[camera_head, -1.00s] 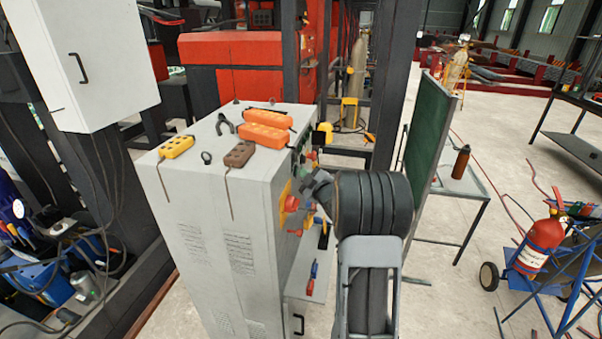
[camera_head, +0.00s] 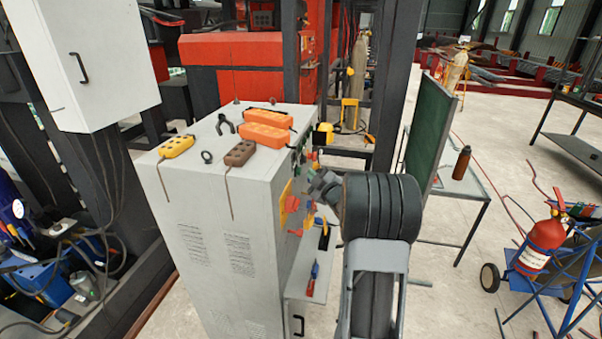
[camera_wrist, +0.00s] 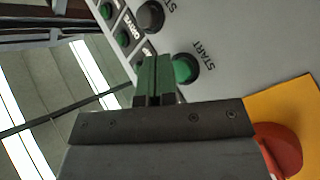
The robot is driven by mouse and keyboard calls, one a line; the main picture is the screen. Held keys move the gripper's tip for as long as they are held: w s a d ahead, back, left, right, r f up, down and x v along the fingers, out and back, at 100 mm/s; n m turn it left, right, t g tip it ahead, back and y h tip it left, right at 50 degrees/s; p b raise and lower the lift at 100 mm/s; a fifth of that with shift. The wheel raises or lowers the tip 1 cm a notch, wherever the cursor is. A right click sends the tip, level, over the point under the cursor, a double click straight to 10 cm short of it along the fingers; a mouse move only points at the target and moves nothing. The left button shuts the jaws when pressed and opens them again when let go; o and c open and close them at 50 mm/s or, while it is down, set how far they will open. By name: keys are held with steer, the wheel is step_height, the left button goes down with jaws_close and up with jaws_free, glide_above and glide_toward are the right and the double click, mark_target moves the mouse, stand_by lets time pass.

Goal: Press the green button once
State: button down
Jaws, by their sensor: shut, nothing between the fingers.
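The green button (camera_wrist: 186,68) sits on the grey panel beside the word START in the wrist view. My gripper (camera_wrist: 155,62) is shut and empty, its green fingertips just left of this button in the picture. The fingertips partly overlap the button's near edge, and I cannot tell whether they touch it. In the head view my gripper (camera_head: 323,187) is beside the panel side of the grey cabinet (camera_head: 205,200). The START button cannot be made out there.
A dark round button (camera_wrist: 150,17) and smaller green buttons (camera_wrist: 122,38) are close by on the panel. A red mushroom button (camera_wrist: 280,148) on a yellow plate is at lower right. A green board (camera_head: 432,130) stands right of my arm.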

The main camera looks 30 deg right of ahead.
steer(key=shift+s+d+b, duration=0.4)
steer(key=shift+s+d, duration=1.35)
steer(key=shift+d, duration=0.05)
steer(key=s+d+f+m+g+h, duration=0.3)
steer(key=d+f+m+g+h, duration=0.25)
steer(key=f, duration=0.25)
steer(key=s+a+f+m+g, duration=0.2)
steer(key=s+a+m+g, duration=0.1)
steer(key=s+m+g, duration=0.15)
steer(key=s+a+r+g+y, duration=0.1)
steer(key=s+a, duration=0.4)
steer(key=a, duration=0.5)
steer(key=s+a+r+g+y, duration=0.2)
steer(key=s+a, duration=0.3)
steer(key=a, duration=0.5)
steer(key=s+a+r+g+y, duration=0.1)
steer(key=s+a+r, duration=0.3)
steer(key=a, duration=0.6)
steer(key=shift+s+a+g+y, duration=0.15)
steer(key=shift+s+g+y, duration=0.15)
steer(key=shift+s+y, duration=0.55)
